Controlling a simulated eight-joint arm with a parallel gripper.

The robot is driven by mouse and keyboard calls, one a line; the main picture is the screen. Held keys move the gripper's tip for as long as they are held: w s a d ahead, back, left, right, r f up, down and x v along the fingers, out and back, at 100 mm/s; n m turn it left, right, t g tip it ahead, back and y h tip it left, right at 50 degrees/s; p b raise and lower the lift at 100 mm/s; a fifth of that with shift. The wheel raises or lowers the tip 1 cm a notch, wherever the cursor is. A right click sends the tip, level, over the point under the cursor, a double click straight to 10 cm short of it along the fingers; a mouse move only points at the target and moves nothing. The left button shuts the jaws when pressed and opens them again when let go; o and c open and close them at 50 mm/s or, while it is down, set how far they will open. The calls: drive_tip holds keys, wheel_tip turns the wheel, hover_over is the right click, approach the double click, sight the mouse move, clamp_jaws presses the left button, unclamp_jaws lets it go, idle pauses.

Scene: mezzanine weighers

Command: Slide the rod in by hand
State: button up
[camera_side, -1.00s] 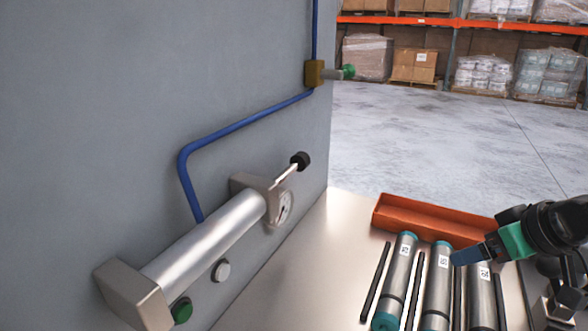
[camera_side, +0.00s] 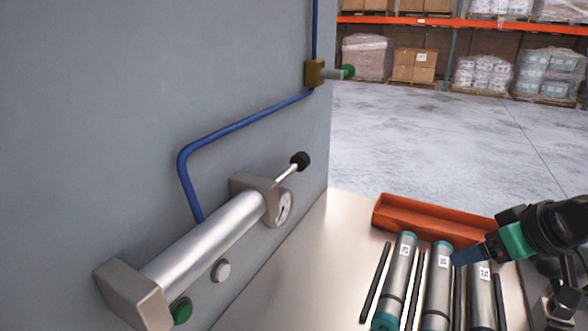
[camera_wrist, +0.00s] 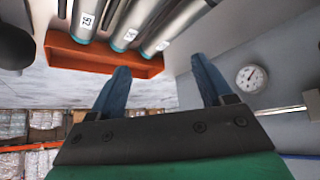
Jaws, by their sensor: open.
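A silver cylinder (camera_side: 208,245) is fixed along the grey wall. A thin rod (camera_side: 286,173) with a black knob (camera_side: 300,160) sticks out of its far end block. A round gauge (camera_side: 284,208) sits at that end; it also shows in the wrist view (camera_wrist: 251,78). The wrist view shows a length of bright rod (camera_wrist: 281,110) at right, its end partly cut off. My gripper (camera_side: 458,257) is at the right, above the spare cylinders and well away from the rod. Its two blue fingers (camera_wrist: 160,64) are apart with nothing between them.
Spare cylinders (camera_side: 438,290) with teal ends lie between black rails on the table (camera_side: 285,285). An orange tray (camera_side: 430,222) is behind them. A blue pipe (camera_side: 240,124) runs up the wall to a brass valve (camera_side: 315,73). Table between wall and rails is clear.

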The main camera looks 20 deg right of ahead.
drive_tip(key=shift+o, duration=0.3)
drive_tip(key=o, duration=0.3)
drive_tip(key=m+t+y, duration=0.1)
drive_tip(key=m+y, duration=0.9)
drive_tip(key=m, duration=0.6)
approach(309, 163)
wheel_tip(309, 163, down, 3)
drive_tip(key=s+a, duration=0.2)
drive_tip(key=w+m+y, duration=0.1)
drive_tip(key=m, duration=0.1)
drive_tip(key=w+a+m+t+y, duration=0.1)
drive_tip(key=w+f+m+y, duration=0.1)
drive_tip(key=w+m, duration=0.1)
drive_tip(key=shift+w+a+m+t+y, duration=0.1)
drive_tip(key=shift+a+m+t+y, duration=0.2)
drive_tip(key=shift+w+f+m+y, duration=0.1)
drive_tip(key=shift+w+m+y, duration=0.4)
drive_tip(key=shift+m, duration=0.5)
drive_tip(key=shift+w+a+t, duration=0.2)
drive_tip(key=shift+t, duration=0.1)
drive_tip(key=shift+x, duration=2.6)
